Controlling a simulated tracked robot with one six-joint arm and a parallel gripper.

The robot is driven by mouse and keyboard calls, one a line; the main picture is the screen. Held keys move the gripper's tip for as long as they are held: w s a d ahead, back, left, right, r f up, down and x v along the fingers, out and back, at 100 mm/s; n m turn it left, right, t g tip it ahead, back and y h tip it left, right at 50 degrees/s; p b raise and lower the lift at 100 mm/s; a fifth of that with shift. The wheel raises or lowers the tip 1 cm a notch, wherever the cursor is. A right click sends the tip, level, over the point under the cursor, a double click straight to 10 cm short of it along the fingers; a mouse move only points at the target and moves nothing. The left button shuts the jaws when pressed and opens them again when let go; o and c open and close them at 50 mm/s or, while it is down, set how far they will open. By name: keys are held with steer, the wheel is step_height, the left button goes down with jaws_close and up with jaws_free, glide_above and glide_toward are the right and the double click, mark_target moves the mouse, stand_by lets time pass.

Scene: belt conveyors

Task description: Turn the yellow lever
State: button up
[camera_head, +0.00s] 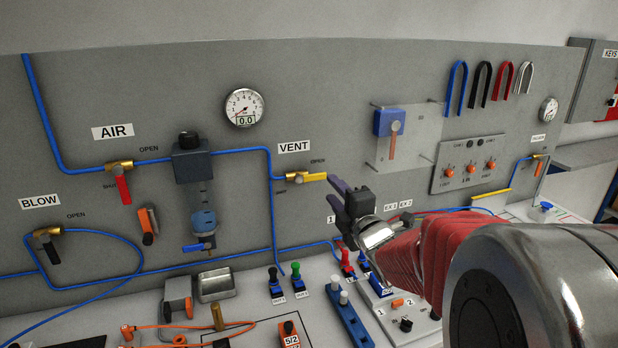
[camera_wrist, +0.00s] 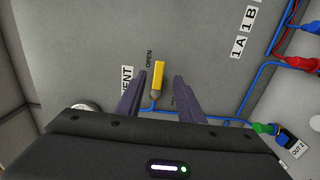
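The yellow lever (camera_head: 313,177) sits on a brass valve under the VENT label on the grey panel. It points horizontally right, below the word OPEN. In the wrist view the lever (camera_wrist: 158,74) shows between my two dark fingers, with its tip near OPEN. My gripper (camera_head: 334,193) is open and empty, just right of and slightly below the lever tip in the head view. In the wrist view the fingers of my gripper (camera_wrist: 160,80) stand apart on either side of the lever. I cannot tell the remaining depth between fingers and lever.
The AIR valve with a red lever (camera_head: 122,188) and the BLOW valve with a black lever (camera_head: 52,253) are to the left. Blue tubing (camera_head: 272,220) runs beside the VENT valve. Push-in plugs (camera_head: 347,260) and fittings stand on the bench below. A gauge (camera_head: 244,106) hangs above.

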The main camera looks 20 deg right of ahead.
mark_target(323, 177)
steer(key=w, duration=0.9)
jaws_close()
stand_by(0.4)
steer(key=shift+d, duration=0.1)
